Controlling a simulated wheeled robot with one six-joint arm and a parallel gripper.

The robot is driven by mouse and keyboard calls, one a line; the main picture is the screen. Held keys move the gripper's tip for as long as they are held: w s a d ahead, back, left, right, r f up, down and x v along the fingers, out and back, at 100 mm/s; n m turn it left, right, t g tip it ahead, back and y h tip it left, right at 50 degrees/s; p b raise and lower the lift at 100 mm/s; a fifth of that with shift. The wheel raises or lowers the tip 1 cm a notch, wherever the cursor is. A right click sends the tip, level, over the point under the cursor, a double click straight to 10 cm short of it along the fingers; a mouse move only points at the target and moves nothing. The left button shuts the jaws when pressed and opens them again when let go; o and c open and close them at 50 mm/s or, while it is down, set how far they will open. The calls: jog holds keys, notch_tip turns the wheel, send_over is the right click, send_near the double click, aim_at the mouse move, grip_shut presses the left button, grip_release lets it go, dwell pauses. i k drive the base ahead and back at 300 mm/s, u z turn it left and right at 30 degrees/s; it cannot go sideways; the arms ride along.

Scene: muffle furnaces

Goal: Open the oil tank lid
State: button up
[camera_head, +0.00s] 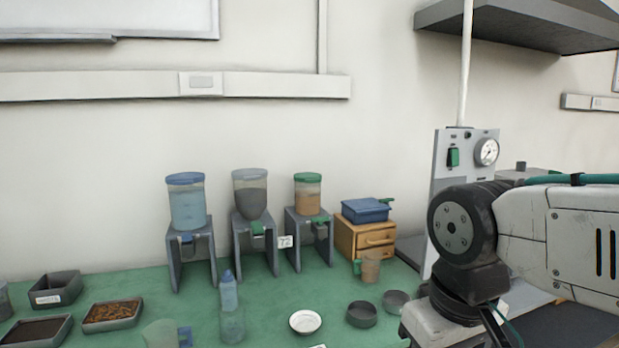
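Three dispensers with lidded containers stand on grey stands against the wall. The left container (187,208) holds a pale blue liquid under a blue lid (185,179). The middle container (251,198) is dark inside with a grey lid (249,174). The right container (307,196) holds something orange-brown under a green lid (307,177). A lidded blue box (365,211) sits on a small wooden drawer unit (366,238). All these lids look shut. I cannot tell which one is the oil tank. My arm shows at the right, but my gripper is out of view.
A gauge panel (463,160) rises behind my arm. A grey shelf (520,25) hangs at upper right.

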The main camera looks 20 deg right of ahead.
aim_at(308, 177)
jog(key=k, duration=0.6)
jog(key=z, duration=0.65)
jog(key=i, duration=1.15)
jog(key=u, duration=0.1)
